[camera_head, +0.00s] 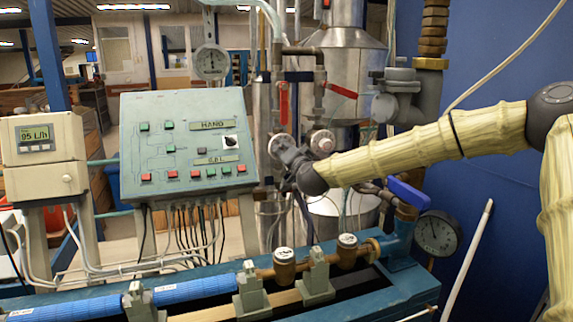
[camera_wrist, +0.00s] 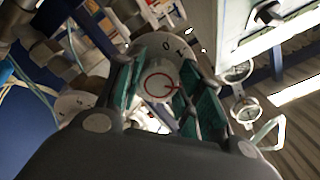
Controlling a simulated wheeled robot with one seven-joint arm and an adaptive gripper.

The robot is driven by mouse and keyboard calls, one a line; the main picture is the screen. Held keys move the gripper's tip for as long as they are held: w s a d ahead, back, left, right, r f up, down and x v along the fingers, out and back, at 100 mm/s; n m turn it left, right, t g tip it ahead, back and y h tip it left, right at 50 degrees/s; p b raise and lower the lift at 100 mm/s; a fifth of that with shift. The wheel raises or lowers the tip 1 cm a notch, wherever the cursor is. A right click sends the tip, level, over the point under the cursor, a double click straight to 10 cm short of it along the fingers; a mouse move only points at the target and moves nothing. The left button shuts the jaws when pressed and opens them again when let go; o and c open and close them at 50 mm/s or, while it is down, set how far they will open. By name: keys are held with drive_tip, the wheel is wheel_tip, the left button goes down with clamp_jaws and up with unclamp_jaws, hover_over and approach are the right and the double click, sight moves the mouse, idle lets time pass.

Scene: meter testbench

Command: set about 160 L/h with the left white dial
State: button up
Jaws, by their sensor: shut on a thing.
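The left white dial (camera_head: 279,142) is on the pipework right of the control panel, with my gripper (camera_head: 287,156) at it. In the wrist view, the fingers of my gripper (camera_wrist: 166,88) are shut on the dial's hub (camera_wrist: 158,84), one on each side. The hub has a red ring and mark, and a few dark digits show on the white face behind it. The right white dial (camera_head: 322,143) is beside it, untouched; it also shows in the wrist view (camera_wrist: 72,104). The flow display (camera_head: 36,138) at far left appears to read 95 L/h; its first digit is unclear.
The sloped control panel (camera_head: 185,148) with coloured buttons stands left of my gripper. A red lever (camera_head: 283,104) hangs close above the dials, and a blue lever (camera_head: 408,193) is below my arm. A round gauge (camera_head: 211,61) stands behind the panel.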

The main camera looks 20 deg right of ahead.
drive_tip(key=m+b, duration=0.9)
drive_tip(key=shift+m+b, duration=0.4)
drive_tip(key=shift+r, duration=0.1)
drive_tip(key=o, duration=1)
drive_tip(key=s, duration=1.2)
drive_tip(key=shift+d, duration=0.25)
